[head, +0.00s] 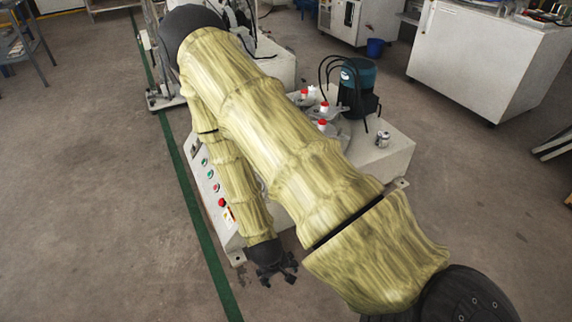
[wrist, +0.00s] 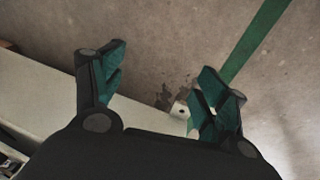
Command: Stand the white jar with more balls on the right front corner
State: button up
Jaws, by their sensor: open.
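My gripper (head: 273,274) hangs low at the front end of the white machine (head: 398,160), beside its button panel. In the wrist view my gripper (wrist: 163,82) is open, with nothing between its green-padded fingers. Below the fingers are the machine's edge and the floor. A small pale, greyish container (head: 383,139) stands on the machine's top at the right; it may be a jar, and I cannot tell whether there is one or two. I cannot make out any balls or a second white jar. My arm hides much of the machine's top.
Red-and-white fittings (head: 322,125) and a dark blue-green motor (head: 357,85) with black hoses stand on the machine. The top's right front part is bare. A green floor line (head: 190,185) runs along the left. A white cabinet (head: 490,60) stands at the back right.

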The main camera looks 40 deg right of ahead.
jog(key=s+a+f+n+y, duration=0.1)
jog(key=s+a+f, duration=0.1)
jog(key=s+a, duration=0.2)
jog(key=s+a+f+n+g+y, duration=0.1)
jog(key=s+a, duration=0.3)
jog(key=s, duration=0.5)
jog(key=shift+s+a+f+y, duration=0.25)
jog(key=shift+a+f+y, duration=0.15)
jog(key=shift+f+y, duration=0.1)
jog(key=shift+r, duration=0.1)
notch_tip(320, 180, up, 33)
jog(key=p, duration=3.3)
jog(key=shift+r, duration=0.1)
